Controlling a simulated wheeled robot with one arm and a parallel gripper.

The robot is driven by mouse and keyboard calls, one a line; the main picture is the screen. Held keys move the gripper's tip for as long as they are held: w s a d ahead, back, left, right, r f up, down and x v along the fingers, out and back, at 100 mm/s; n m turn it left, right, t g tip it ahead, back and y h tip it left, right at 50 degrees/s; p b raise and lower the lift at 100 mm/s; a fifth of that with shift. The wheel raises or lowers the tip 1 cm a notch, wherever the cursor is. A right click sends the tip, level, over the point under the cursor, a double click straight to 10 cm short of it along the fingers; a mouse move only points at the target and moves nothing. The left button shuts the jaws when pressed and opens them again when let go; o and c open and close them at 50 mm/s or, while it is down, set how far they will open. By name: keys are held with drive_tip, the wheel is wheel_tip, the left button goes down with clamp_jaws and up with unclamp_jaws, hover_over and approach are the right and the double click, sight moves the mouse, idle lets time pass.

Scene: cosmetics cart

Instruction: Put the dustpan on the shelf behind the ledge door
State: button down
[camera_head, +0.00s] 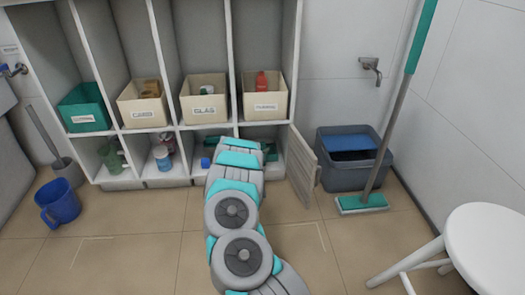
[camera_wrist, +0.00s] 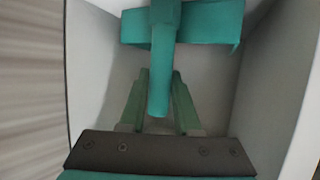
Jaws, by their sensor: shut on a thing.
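The teal dustpan (camera_wrist: 205,22) is at the top of the wrist view, its handle (camera_wrist: 160,85) pointing back toward me. My gripper (camera_wrist: 160,76) has its two green fingers on either side of the handle, shut on it. The dustpan is inside a pale-walled shelf compartment (camera_wrist: 105,60); I cannot tell whether it touches the compartment floor. In the head view my arm reaches into the lower right of the shelf unit, and its links hide the gripper and most of the dustpan. The slatted door (camera_head: 302,168) stands open to the right of that compartment; slats also show at the left of the wrist view (camera_wrist: 32,90).
Labelled bins, including the rightmost cream bin (camera_head: 265,105), stand on the upper shelf. A grey bin (camera_head: 350,178) and a mop (camera_head: 362,203) stand right of the door. A white stool (camera_head: 490,240) is front right, a blue bucket (camera_head: 60,205) left. Floor between is mostly clear.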

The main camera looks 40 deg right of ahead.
drive_tip(key=c, duration=0.6)
unclamp_jaws()
